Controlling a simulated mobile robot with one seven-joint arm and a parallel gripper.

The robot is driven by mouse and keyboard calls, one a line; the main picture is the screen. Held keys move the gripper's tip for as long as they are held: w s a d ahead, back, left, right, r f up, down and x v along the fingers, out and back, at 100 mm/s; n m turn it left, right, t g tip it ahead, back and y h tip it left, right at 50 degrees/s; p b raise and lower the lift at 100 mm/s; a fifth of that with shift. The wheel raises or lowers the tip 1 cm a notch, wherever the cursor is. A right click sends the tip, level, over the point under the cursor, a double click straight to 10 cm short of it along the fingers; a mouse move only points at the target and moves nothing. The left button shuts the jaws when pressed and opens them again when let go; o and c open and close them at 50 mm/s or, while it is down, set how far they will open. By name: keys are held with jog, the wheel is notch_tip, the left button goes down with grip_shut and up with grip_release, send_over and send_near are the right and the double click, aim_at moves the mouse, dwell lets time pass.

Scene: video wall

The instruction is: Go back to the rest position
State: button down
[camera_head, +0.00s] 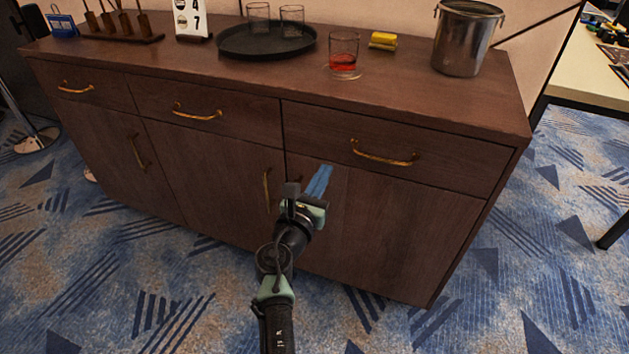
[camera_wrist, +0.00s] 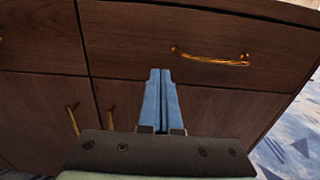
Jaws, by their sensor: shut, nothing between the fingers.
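My gripper (camera_head: 319,182) is in front of the dark wooden sideboard (camera_head: 400,215), below the level of its top. Its blue fingers are shut with nothing between them. In the wrist view, my gripper (camera_wrist: 158,82) points at the sideboard's front (camera_wrist: 210,105). The right drawer's brass handle (camera_wrist: 210,56) lies up and to the right of the fingertips, apart from them. The same handle (camera_head: 384,155) shows in the head view, right of my gripper. All the drawers and doors look closed.
On the sideboard stand a glass with red drink (camera_head: 343,55), a black round tray (camera_head: 262,40) with two glasses, a yellow item (camera_head: 383,40) and a metal bucket (camera_head: 465,38). A light table (camera_head: 575,75) is at the right. Patterned carpet (camera_head: 150,300) is free in front.

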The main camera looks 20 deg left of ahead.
jog(key=shift+s+p, duration=0.55)
jog(key=shift+s, duration=1.7)
jog(key=s+d+r+m+t+h, duration=0.1)
jog(key=d+r+m, duration=0.3)
jog(key=r+m, duration=0.45)
jog(key=d+r+m+t+h, duration=0.1)
jog(key=d+r+m, duration=0.2)
jog(key=r+m, duration=0.55)
jog(key=s+d+r+m+t, duration=0.1)
jog(key=d+r+m, duration=0.35)
jog(key=r, duration=0.85)
jog(key=s+d+r+m+t+y+p, duration=0.1)
jog(key=s+d+r+m+t, duration=0.15)
jog(key=s+r+m, duration=0.65)
jog(key=s+d+r+m+t+y+p, duration=0.15)
jog(key=s+r+m+t, duration=0.3)
jog(key=s+r, duration=0.85)
notch_tip(320, 180, up, 26)
jog(key=w+p, duration=0.3)
jog(key=p, duration=2.2)
jog(key=shift+d+r+m+g, duration=0.25)
jog(key=shift+m+g, duration=0.05)
